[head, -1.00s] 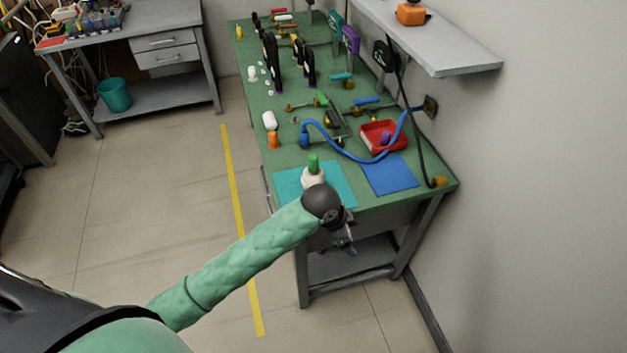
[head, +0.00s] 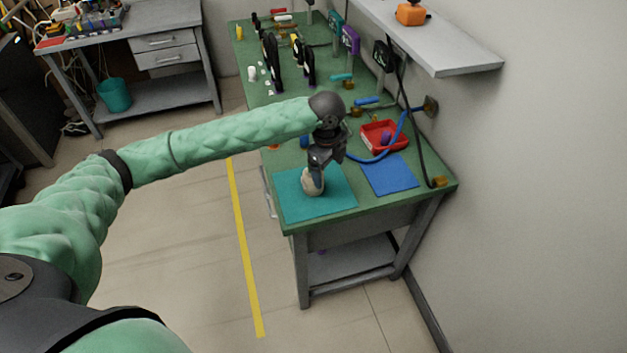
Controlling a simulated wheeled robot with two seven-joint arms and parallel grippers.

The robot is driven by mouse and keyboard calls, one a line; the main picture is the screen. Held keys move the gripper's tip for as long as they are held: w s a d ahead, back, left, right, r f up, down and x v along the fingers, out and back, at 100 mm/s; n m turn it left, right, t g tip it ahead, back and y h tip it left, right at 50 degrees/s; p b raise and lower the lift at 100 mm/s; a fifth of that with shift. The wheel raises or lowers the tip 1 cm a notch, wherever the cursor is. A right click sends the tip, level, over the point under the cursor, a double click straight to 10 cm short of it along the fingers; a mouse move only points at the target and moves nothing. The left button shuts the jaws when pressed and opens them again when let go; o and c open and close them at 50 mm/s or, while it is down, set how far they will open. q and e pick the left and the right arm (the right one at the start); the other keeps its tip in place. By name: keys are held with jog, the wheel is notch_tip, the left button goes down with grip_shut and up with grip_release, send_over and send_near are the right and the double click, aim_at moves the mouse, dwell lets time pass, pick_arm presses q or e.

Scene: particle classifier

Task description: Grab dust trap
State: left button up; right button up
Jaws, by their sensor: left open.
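A cream, rounded object (head: 312,186), which looks like the dust trap, stands on the teal mat (head: 335,201) at the near end of the green bench. The green top it showed earlier is hidden by my gripper. My left gripper (head: 317,176) points down right over it, its fingers at or around its upper part. It is open; whether the fingers touch the object cannot be told. My right gripper is not in view.
A blue mat (head: 389,176) lies to the right, with a red tray (head: 378,137) and a blue hose (head: 363,159) behind it. Several tools stand farther back. A shelf (head: 447,50) juts from the wall above the bench's right side.

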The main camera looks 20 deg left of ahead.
pick_arm(q)
jog(key=shift+m+y, duration=0.3)
jog(key=a+r, duration=0.1)
jog(key=w+a, duration=0.1)
jog(key=w+a+r, duration=0.1)
jog(key=shift+a+r, duration=0.3)
jog(key=shift+a, duration=0.05)
jog(key=shift+a+r, duration=0.1)
jog(key=shift+a, duration=0.2)
jog(key=shift+f+p, duration=0.3)
jog(key=shift+f, duration=0.15)
jog(key=f+p, duration=0.1)
jog(key=f, duration=0.1)
jog(key=f+p, duration=0.2)
jog(key=f, duration=0.1)
jog(key=shift+a+f, duration=0.3)
jog(key=shift+a, duration=0.1)
jog(key=shift+f, duration=0.6)
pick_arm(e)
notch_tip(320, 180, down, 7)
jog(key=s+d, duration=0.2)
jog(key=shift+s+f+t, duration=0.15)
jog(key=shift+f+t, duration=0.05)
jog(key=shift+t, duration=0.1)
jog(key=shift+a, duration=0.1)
pick_arm(q)
jog(key=c, duration=1.1)
jog(key=shift+c, duration=0.6)
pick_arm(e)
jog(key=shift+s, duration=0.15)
